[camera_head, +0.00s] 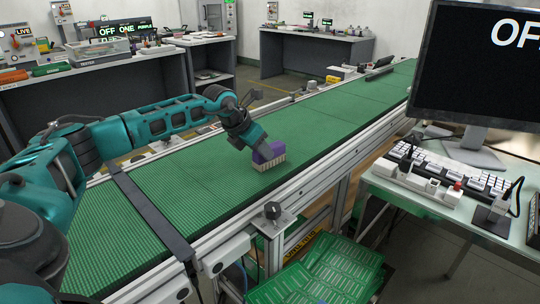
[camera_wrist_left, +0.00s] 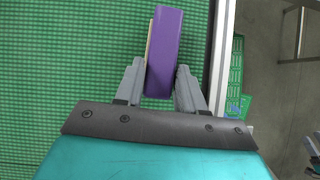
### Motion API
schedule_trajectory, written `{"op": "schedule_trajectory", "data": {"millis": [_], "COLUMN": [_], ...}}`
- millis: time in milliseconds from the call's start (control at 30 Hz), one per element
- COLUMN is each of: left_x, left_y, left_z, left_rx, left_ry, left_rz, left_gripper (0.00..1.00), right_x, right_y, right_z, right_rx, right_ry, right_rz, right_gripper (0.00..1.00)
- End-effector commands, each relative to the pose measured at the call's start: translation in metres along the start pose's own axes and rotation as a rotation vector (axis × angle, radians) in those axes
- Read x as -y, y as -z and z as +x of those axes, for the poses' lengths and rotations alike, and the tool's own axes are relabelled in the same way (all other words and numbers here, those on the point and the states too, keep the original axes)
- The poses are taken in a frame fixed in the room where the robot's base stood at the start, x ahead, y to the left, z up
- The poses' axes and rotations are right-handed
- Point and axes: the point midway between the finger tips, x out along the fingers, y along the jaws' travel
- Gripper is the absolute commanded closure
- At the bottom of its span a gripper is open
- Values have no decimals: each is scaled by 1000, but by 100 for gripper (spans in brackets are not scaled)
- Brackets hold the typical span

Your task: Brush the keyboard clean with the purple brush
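The purple brush (camera_head: 265,152) has a purple block and pale bristles pointing down. It is at the green conveyor belt (camera_head: 330,112), near its right rail. I cannot tell whether the bristles touch the belt. My left gripper (camera_head: 250,140) is above the brush. In the left wrist view, my left gripper (camera_wrist_left: 158,75) has its grey fingers on both sides of the purple brush (camera_wrist_left: 164,50), closed against it. The white keyboard (camera_head: 450,172) lies on the desk at the right, below the monitor, well apart from the brush.
A large monitor (camera_head: 480,70) stands over the right desk. A small dark stand (camera_head: 493,215) is beside the keyboard. The belt's metal rail (camera_head: 310,165) and a gap separate belt and desk. Green boards (camera_head: 320,275) lie low in front. A dark bar (camera_head: 150,215) crosses the belt.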

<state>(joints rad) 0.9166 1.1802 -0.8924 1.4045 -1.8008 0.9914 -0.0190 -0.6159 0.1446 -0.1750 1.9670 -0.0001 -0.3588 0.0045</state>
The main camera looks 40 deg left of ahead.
Motion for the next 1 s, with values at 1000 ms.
{"op": "schedule_trajectory", "data": {"millis": [1000], "left_x": [0], "left_y": [-24], "left_z": [-36], "left_rx": [0], "left_ry": [0], "left_rz": [0], "left_gripper": [99], "right_x": [-3], "right_y": [24], "right_z": [-20], "right_rx": [9], "right_ry": [-5], "right_rz": [0], "right_gripper": [44]}}
